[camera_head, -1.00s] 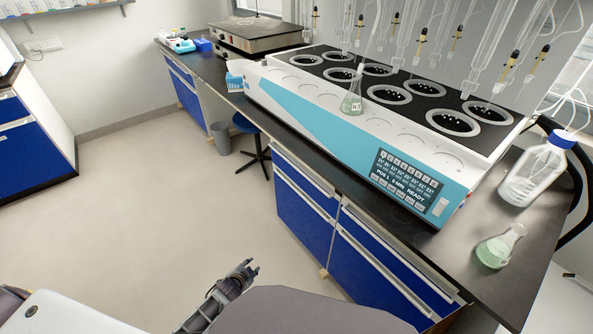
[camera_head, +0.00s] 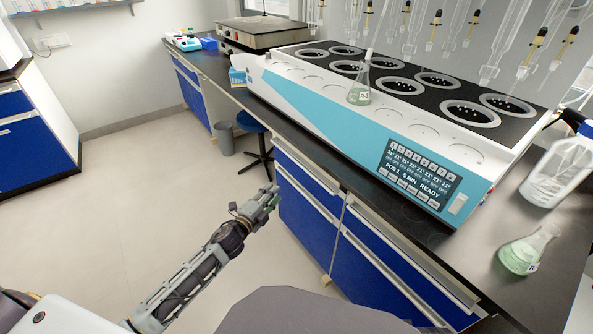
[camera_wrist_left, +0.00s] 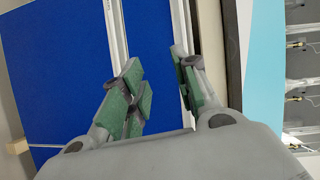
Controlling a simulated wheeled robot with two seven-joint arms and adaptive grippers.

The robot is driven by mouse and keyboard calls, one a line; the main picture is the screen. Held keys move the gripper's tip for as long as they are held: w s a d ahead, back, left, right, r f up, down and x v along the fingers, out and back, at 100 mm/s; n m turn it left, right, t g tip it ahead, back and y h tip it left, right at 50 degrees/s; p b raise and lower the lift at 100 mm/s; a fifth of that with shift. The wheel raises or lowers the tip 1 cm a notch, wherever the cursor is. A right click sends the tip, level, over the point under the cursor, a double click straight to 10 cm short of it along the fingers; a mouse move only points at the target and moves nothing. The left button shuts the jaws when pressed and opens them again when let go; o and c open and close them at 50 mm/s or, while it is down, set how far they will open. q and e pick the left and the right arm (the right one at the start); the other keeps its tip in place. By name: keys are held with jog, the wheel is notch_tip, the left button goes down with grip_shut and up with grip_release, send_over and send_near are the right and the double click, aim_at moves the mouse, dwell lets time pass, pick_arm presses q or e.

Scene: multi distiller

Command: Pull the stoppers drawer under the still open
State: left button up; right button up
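The still (camera_head: 330,110) is a long white and blue unit on the black bench. Under it are blue drawers with pale rails along their upper edges: an upper left drawer (camera_head: 308,184) and the right-hand drawers (camera_head: 385,262). They look closed, and no label shows which holds stoppers. My left gripper (camera_head: 272,196) is in front of the upper left drawer, fingers toward it. In the left wrist view my left gripper (camera_wrist_left: 160,85) is open, its green-padded fingers apart with nothing between them. Blue fronts (camera_wrist_left: 60,80) and a pale rail (camera_wrist_left: 120,30) lie beyond. My right gripper is out of view.
A blue stool (camera_head: 252,122) and grey bin (camera_head: 224,137) stand left of the drawers. The floor (camera_head: 130,200) in front is clear.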

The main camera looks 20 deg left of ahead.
pick_arm(q)
jog(key=r, duration=0.1)
jog(key=d+r+m+h, duration=0.1)
jog(key=r+m, duration=0.1)
jog(key=shift+d+r+t+b, duration=0.3)
jog(key=shift+r+t, duration=0.05)
jog(key=shift+t, duration=0.05)
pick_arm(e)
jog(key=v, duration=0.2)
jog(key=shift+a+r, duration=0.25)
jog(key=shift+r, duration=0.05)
pick_arm(q)
jog(key=shift+w, duration=0.2)
